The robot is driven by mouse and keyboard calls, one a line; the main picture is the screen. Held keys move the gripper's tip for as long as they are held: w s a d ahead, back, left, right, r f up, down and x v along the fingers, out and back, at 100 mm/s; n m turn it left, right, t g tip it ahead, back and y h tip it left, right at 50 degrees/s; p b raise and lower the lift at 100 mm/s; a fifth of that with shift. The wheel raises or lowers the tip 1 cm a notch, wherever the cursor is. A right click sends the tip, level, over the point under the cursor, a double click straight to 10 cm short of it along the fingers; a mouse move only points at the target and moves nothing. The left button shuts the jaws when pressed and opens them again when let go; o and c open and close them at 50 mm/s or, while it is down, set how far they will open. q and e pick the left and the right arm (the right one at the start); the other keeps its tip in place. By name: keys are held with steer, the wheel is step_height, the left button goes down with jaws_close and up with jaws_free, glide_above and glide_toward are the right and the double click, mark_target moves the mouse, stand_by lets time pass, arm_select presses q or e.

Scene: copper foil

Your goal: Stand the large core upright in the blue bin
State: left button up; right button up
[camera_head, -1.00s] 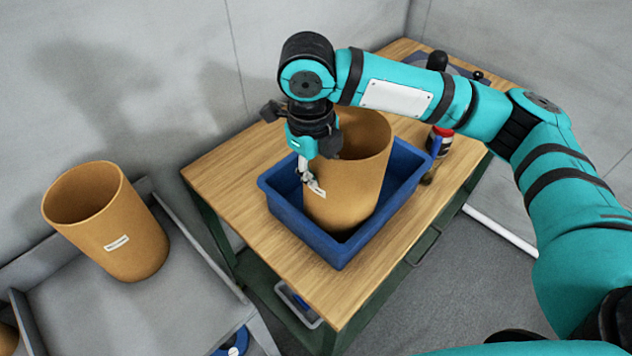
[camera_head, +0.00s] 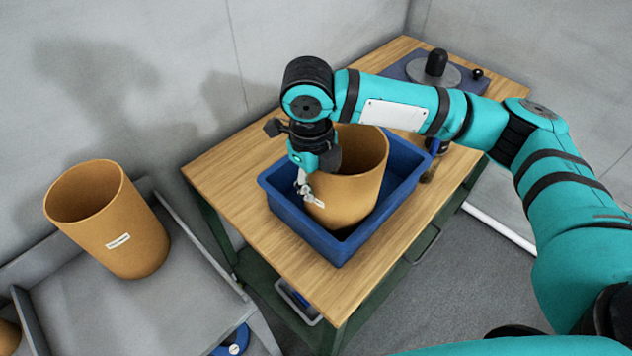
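The large core (camera_head: 352,190), a wide tan cardboard tube with a small white label, is upright with its open end up inside the blue bin (camera_head: 312,233). Whether its bottom rests on the bin floor is hidden by the bin's front wall. My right gripper (camera_head: 306,184) points down at the core's left side and appears shut on its wall; the far finger is hidden. My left gripper is out of view.
The bin stands on a wooden-topped table (camera_head: 232,172).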

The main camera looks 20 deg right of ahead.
step_height(320, 180, up, 12)
steer(key=b, duration=0.1)
steer(key=shift+s+a+b, duration=0.25)
steer(key=shift+a+b, duration=0.15)
steer(key=shift+f, duration=0.1)
